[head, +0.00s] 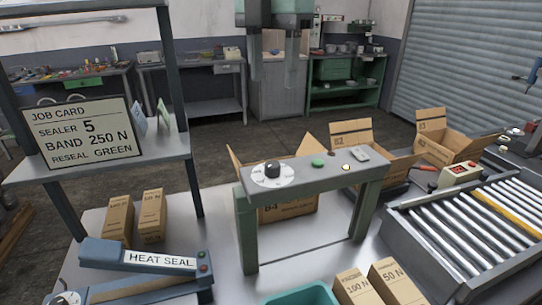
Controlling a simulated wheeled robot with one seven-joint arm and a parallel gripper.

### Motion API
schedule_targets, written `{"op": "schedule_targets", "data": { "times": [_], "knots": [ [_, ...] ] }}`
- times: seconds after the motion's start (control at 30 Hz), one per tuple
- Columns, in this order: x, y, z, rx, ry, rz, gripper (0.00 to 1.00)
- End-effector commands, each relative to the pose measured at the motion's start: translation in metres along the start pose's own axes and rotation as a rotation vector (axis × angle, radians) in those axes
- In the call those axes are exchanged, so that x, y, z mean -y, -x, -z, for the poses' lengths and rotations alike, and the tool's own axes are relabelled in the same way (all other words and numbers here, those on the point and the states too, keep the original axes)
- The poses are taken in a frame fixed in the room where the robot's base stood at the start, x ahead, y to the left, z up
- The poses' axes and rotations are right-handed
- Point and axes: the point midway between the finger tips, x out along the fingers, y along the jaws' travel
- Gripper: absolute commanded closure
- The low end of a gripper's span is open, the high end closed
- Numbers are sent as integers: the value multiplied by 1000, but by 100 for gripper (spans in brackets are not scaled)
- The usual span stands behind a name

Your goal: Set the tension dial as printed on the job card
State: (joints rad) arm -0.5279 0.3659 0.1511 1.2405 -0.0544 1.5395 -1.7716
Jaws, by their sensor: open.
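The job card (83,133) stands on the grey shelf at left and reads SEALER 5, BAND 250 N, RESEAL GREEN. A black knob (272,169) on a round white scale (265,181) sits at the left end of the grey-green banding frame's top (318,171). I take it for the tension dial; its numbers and pointer are too small to read. My gripper (274,80) hangs at the top centre, open and empty, its two fingers pointing down. In the picture it is above the dial and apart from it.
A heat sealer (150,262) has a partly cut-off dial (66,299) at lower left. Open cartons (445,150), a roller conveyor (470,225), a teal bin (300,295) and small boxes surround the frame.

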Motion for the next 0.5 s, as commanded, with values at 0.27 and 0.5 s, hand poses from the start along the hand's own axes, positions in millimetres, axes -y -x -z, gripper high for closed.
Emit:
{"op": "schedule_targets", "data": {
  "times": [0.27,0.5],
  "knots": [
    [1,-41,1,-1,0,5,50],
    [1,-92,1,-1,-1,6,50]
  ]
}}
